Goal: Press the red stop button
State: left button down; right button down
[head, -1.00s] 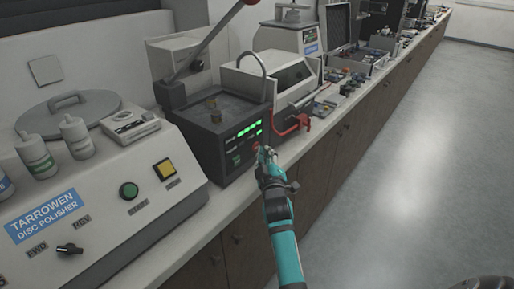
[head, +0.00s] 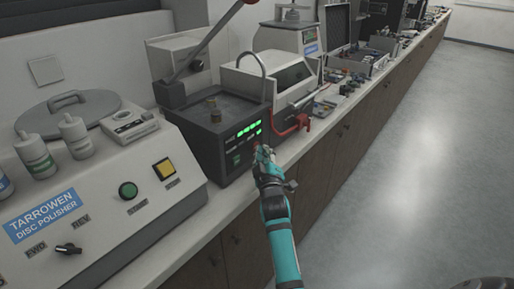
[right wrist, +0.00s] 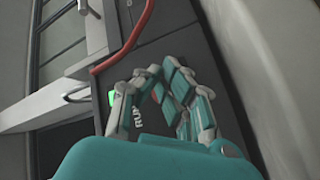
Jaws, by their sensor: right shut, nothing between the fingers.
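The mounting press (head: 226,140) is a dark box with a long lever and a lit green display on its front. A small bit of the red stop button (head: 256,146) shows at the right of this front panel, mostly hidden by my right gripper (head: 263,153). The fingertips are at the panel by the button; I cannot tell whether they touch it. In the right wrist view my right gripper (right wrist: 160,78) is shut and empty, its fingers over the dark panel beside the RUN label (right wrist: 137,117). My left gripper is not in view.
A disc polisher (head: 100,185) with green and yellow buttons stands at the left.

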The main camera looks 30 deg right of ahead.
jog(key=shift+s+d+p, duration=0.25)
jog(key=shift+s+p, duration=0.4)
jog(key=shift+s, duration=0.1)
jog(key=shift+s+d+r+p, duration=0.1)
jog(key=shift+s+d+p, duration=0.2)
jog(key=shift+s+p, duration=0.3)
jog(key=s+p, duration=0.1)
jog(key=s+d, duration=0.1)
jog(key=s, duration=0.1)
jog(key=shift+s+d+p, duration=0.2)
jog(key=shift+p, duration=0.2)
